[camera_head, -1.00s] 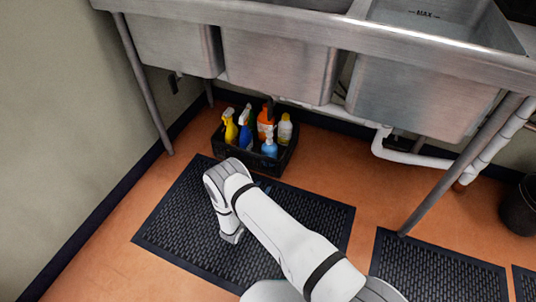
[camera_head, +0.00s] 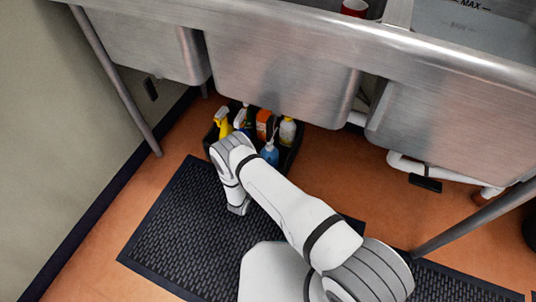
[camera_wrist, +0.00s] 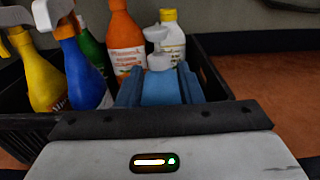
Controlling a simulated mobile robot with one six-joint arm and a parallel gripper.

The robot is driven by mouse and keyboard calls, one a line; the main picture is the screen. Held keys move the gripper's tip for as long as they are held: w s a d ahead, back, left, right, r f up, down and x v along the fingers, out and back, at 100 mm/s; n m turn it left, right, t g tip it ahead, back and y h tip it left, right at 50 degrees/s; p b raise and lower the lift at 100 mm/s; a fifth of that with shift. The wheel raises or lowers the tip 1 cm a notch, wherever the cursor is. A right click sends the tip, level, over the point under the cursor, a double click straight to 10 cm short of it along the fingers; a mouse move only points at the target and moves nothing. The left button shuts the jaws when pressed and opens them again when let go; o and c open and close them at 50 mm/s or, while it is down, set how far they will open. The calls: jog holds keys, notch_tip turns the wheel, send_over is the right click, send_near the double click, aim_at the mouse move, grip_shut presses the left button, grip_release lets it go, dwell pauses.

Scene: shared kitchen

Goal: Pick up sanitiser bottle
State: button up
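A light blue bottle with a pale pump head (camera_head: 270,154), which I take as the sanitiser bottle, stands at the front of a black crate (camera_head: 290,158) under the sink. In the wrist view the bottle (camera_wrist: 160,88) shows straight ahead, between the two blue-grey fingers of my gripper (camera_wrist: 160,97). The fingers are apart, one on each side of it in the picture. I cannot tell whether they touch it. The bottle's lower part is hidden by my gripper. In the head view my arm hides my gripper and part of the crate.
The crate also holds a yellow spray bottle (camera_wrist: 40,75), a dark blue spray bottle (camera_wrist: 82,70), a green bottle (camera_wrist: 92,46), an orange bottle (camera_wrist: 124,40) and a white bottle (camera_wrist: 170,38). The steel sink (camera_head: 285,75) overhangs the crate. A black mat (camera_head: 180,230) lies in front.

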aim_at(269, 145)
jog(key=b+x, duration=0.2)
jog(key=x, duration=0.4)
jog(key=shift+w+r+b, duration=0.15)
jog(key=shift+w+b, duration=0.15)
jog(key=shift+w, duration=0.1)
jog(key=shift+r, duration=0.1)
jog(key=shift+c, duration=0.5)
grip_shut()
dwell(0.3)
